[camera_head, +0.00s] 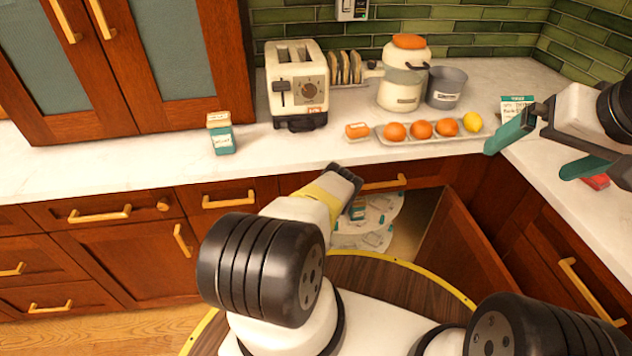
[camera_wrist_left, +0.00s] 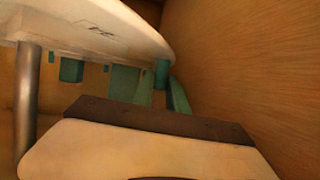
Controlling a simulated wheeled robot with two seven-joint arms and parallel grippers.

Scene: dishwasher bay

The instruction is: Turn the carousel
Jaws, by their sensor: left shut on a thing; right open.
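The carousel (camera_head: 384,207) is a pair of white round shelves inside the open corner cabinet below the counter. In the left wrist view the underside of a white shelf (camera_wrist_left: 90,22) and a grey metal pole (camera_wrist_left: 27,112) show. My left arm reaches down into the cabinet opening. My left gripper (camera_wrist_left: 170,88) is at the rim of the shelf, shut on it; its hold is partly hidden and dim. My right gripper (camera_head: 525,162) is open and empty above the right counter.
The open cabinet door (camera_head: 462,245) stands to the right of the opening. The counter above holds a toaster (camera_head: 297,84), a tray of fruit (camera_head: 484,131), a jar (camera_head: 402,88), a grey pot (camera_head: 446,88) and a teal box (camera_head: 222,138). The wooden cabinet wall (camera_wrist_left: 250,70) is close by.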

